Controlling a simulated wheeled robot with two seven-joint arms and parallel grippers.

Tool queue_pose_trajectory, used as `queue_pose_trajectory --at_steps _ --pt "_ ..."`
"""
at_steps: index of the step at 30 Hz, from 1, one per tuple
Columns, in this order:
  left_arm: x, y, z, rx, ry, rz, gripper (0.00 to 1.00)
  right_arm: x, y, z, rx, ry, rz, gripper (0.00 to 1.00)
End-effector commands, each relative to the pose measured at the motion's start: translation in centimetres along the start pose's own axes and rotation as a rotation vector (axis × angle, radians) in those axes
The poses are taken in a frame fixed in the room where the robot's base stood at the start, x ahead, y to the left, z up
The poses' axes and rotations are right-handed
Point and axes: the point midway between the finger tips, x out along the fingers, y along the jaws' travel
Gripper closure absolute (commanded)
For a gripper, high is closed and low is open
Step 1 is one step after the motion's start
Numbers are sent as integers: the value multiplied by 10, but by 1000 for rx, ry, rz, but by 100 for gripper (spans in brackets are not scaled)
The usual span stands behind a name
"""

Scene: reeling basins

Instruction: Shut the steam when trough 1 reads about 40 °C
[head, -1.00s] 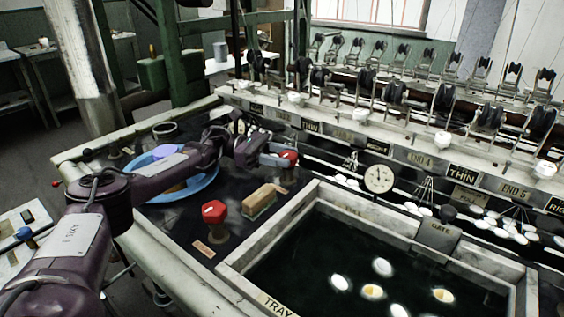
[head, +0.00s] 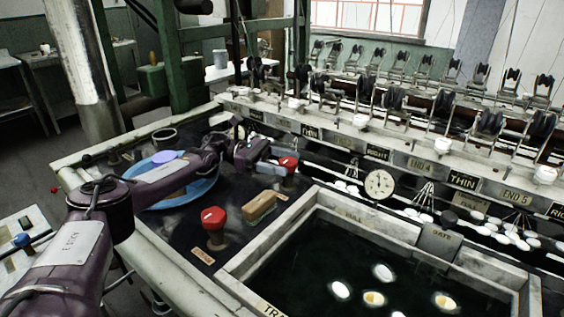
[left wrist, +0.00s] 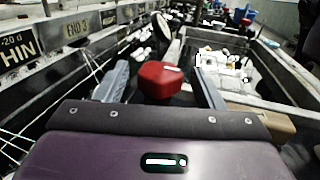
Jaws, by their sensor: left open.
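My left gripper (head: 277,166) is open at the far red knob (head: 289,162), beside the back wall of the bench. In the left wrist view this red knob (left wrist: 160,80) sits between the two spread fingers, with gaps at its sides. A second red knob (head: 213,217) stands on a post nearer the front, with a small label plate by its foot. A round white dial (head: 379,185) is on the back wall above the trough (head: 308,205); its reading is too small to tell. My right gripper is out of view.
A tan block (head: 259,207) lies between the near knob and the trough. A blue basin (head: 205,187) lies under my left forearm. Pale cocoons float in the trough's dark water. Reeling frames line the back.

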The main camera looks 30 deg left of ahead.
Motion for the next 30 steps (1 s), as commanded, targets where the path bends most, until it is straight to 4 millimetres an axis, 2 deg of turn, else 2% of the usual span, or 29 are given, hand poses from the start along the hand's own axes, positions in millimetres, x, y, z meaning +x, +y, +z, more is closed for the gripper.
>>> queue_pose_trajectory --at_steps 4,8,15,24,30 --pt "0 0 3 0 0 0 38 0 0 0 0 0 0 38" --pt "-1 0 18 4 1 1 38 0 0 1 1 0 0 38" --pt "-1 0 73 6 0 1 38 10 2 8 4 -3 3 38" --pt "0 0 147 5 0 0 38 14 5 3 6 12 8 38" --pt "0 0 182 2 0 1 38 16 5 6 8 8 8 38"
